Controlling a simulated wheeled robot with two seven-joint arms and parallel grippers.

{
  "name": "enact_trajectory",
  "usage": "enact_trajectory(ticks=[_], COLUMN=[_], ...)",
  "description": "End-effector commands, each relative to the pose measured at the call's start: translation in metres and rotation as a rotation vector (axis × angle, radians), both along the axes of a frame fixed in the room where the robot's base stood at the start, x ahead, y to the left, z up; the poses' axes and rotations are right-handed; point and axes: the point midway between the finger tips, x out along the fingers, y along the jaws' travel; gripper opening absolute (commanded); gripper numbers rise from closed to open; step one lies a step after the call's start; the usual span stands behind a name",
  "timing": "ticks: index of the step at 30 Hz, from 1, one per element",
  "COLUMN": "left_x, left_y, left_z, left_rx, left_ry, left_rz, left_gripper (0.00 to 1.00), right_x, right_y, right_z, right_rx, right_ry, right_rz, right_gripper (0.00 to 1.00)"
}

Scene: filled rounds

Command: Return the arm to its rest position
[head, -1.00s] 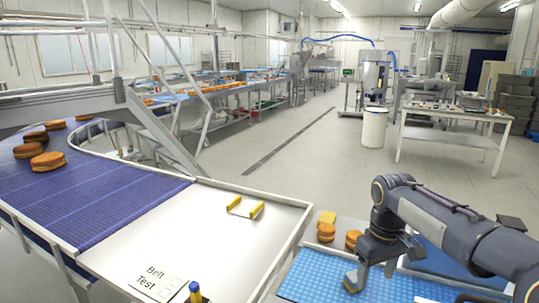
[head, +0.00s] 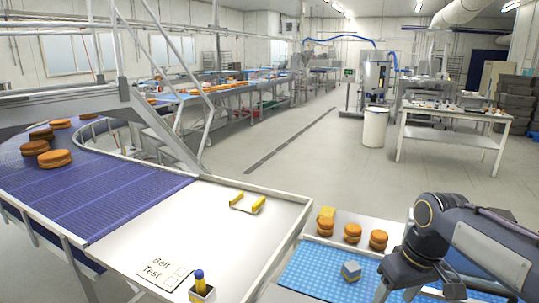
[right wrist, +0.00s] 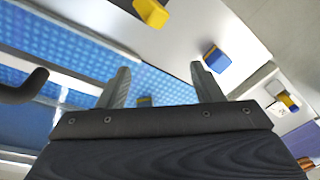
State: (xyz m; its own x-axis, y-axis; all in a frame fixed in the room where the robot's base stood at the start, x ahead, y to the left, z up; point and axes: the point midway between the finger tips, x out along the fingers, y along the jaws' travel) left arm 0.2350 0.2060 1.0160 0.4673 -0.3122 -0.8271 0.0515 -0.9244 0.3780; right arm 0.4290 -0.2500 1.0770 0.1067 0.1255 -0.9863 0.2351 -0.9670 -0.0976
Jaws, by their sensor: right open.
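My right arm (head: 480,245) comes in from the right in the head view, its gripper low near the bottom edge and partly cut off. In the right wrist view my right gripper (right wrist: 162,85) has its two fingers wide apart with nothing held between them. A small grey-blue block (head: 351,271) lies on the blue mat (head: 310,270), to the left of the gripper and apart from it. My left gripper is not in view.
A white table (head: 215,225) with a yellow bracket, pen holder and Belt Test card joins the blue conveyor (head: 110,205), which carries several rounds.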

Motion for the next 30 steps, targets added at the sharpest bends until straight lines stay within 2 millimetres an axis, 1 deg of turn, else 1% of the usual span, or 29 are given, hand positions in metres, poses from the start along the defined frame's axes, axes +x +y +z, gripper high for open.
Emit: enact_trajectory(ticks=[1,2,5,7,9,12,15,18,21,30], left_x=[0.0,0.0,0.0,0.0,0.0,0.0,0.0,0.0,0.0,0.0], left_y=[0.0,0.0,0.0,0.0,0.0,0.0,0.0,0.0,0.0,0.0], left_z=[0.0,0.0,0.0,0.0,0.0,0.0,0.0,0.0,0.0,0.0], left_rx=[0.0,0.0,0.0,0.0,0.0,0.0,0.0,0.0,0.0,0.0], left_ry=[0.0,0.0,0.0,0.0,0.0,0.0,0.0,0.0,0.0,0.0], left_rz=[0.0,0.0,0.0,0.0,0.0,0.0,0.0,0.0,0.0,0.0], left_gripper=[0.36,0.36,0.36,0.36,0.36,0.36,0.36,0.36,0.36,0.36], right_x=[-0.014,-0.022,-0.054,-0.083,-0.113,-0.148,-0.172,-0.186,-0.192,-0.193], right_y=[-0.002,-0.002,0.0,0.004,0.01,0.022,0.032,0.04,0.043,0.044], right_z=[0.002,0.002,0.001,-0.002,-0.01,-0.026,-0.042,-0.054,-0.06,-0.061], right_rx=[0.019,0.032,0.085,0.131,0.178,0.236,0.278,0.304,0.316,0.318], right_ry=[-0.017,-0.029,-0.074,-0.115,-0.161,-0.218,-0.259,-0.285,-0.299,-0.298], right_rz=[-0.019,-0.032,-0.082,-0.129,-0.183,-0.255,-0.312,-0.35,-0.369,-0.371], right_gripper=[0.6,0.6,0.6,0.6,0.6,0.6,0.6,0.6,0.6,0.6])
